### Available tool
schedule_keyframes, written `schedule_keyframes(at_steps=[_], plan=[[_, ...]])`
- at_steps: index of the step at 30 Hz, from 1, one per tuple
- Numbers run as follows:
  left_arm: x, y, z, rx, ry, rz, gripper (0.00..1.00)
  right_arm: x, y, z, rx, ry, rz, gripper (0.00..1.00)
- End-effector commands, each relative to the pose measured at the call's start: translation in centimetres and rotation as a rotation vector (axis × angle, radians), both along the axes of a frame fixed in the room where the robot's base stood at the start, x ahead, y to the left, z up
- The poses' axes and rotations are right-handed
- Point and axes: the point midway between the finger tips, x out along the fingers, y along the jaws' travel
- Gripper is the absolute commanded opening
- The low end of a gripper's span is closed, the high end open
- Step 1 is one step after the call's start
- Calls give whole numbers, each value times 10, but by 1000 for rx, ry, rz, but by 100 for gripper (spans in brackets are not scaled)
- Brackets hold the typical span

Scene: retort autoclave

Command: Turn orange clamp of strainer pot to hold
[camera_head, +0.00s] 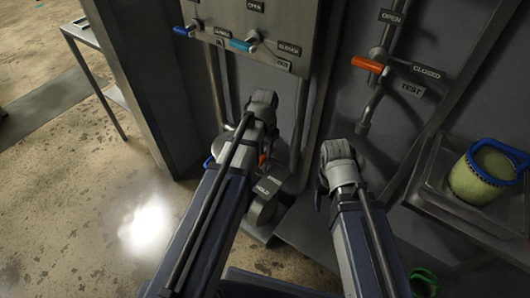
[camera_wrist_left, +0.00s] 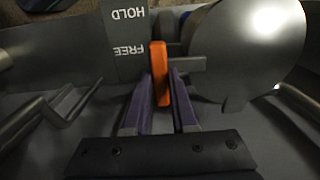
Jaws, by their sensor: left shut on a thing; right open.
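The orange clamp (camera_wrist_left: 160,72) is an upright lever in the left wrist view, beside the FREE label on a grey plate (camera_wrist_left: 125,30); HOLD is the other label. My left gripper (camera_wrist_left: 160,95) is shut on the clamp, one purple finger on each side. A grey rounded body (camera_wrist_left: 250,45), likely the strainer pot, is right of it. In the head view a small piece of the orange clamp (camera_head: 262,159) shows beside my left arm, which hides much of the pot. My right gripper (camera_head: 332,180) is open and apart from the clamp, to the right; its fingertips are mostly hidden.
A panel (camera_head: 265,30) with blue valve levers stands behind. An orange valve handle (camera_head: 368,65) is at upper right. A green container with a blue ring handle (camera_head: 485,175) sits on a grey tray (camera_head: 440,200) at right. Open floor lies at left.

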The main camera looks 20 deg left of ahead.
Motion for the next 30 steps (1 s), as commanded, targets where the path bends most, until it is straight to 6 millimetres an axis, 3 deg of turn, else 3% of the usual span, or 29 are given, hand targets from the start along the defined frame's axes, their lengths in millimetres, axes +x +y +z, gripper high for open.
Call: schedule_keyframes(at_steps=[14, 15, 21, 23, 30], plan=[[0, 0, 0, 0, 1, -13, 0, 0, 0, 0, 0, 0, 0, 60], [0, 0, 0, 0, 1, -12, 28, 0, 0, 0, 0, 0, 0, 60], [0, 0, 0, 0, 0, -11, 51, 0, 0, 0, 0, 0, 0, 60], [0, 0, 0, 0, 0, -11, 55, 0, 0, 0, 0, 0, 0, 60], [0, 0, 0, 0, 0, -11, 55, 0, 0, 0, 0, 0, 0, 60]])
